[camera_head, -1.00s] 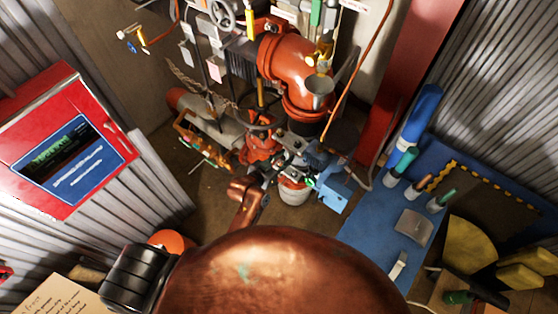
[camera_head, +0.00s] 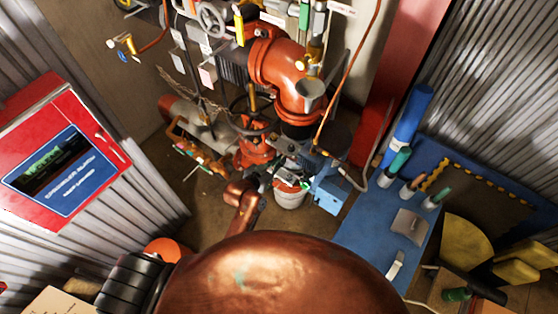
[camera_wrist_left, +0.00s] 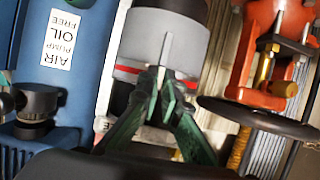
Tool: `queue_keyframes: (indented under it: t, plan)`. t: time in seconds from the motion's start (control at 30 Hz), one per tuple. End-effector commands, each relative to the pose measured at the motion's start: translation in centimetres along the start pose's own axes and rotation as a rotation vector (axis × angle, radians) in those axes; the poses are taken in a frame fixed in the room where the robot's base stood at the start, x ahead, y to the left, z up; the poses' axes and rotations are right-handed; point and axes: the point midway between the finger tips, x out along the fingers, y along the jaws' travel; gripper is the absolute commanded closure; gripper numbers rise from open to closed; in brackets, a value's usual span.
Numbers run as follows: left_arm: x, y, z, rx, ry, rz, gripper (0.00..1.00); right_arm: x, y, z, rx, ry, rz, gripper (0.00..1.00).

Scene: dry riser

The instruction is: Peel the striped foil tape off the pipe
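A large orange-red pipe elbow (camera_head: 290,75) stands at the back centre in the head view. I cannot make out striped foil tape on it. My left gripper (camera_head: 304,184) is small and partly hidden low among the equipment, near a white bucket. In the left wrist view, the green fingers of my left gripper (camera_wrist_left: 163,78) converge with tips close together. They are in front of a grey cylinder (camera_wrist_left: 163,40) with a thin red band; I cannot tell whether they touch it. Nothing is visibly held. My right gripper is not in view.
A blue air pump (camera_wrist_left: 75,95) stands left of the fingers. A dark handwheel (camera_wrist_left: 265,118) and orange valve (camera_wrist_left: 272,50) are close on the right. A white bucket (camera_head: 290,199), blue bench (camera_head: 372,232) and red cabinet (camera_head: 60,150) surround the floor space.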

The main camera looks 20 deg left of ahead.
Motion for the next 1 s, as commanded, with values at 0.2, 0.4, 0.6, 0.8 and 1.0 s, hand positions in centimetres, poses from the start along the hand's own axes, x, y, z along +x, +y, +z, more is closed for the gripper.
queue_keyframes:
  t: [0.2, 0.4, 0.6, 0.8, 1.0]
  plan:
    - [0.0, -0.1, 0.0, 0.0, 0.0, -0.001, 1.0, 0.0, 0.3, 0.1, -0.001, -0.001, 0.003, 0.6]
    - [0.0, -0.1, 0.0, 0.001, 0.0, -0.001, 1.0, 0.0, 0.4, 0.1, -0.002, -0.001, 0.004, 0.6]
    - [-0.2, -0.1, 0.1, 0.001, -0.001, -0.001, 1.0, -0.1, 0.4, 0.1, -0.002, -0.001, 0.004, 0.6]
    - [-0.8, -0.1, 0.3, 0.001, -0.002, -0.002, 1.0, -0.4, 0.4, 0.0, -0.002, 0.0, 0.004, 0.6]
    - [-1.1, -0.1, 0.6, 0.001, -0.003, -0.002, 1.0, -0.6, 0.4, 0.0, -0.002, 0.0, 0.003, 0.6]
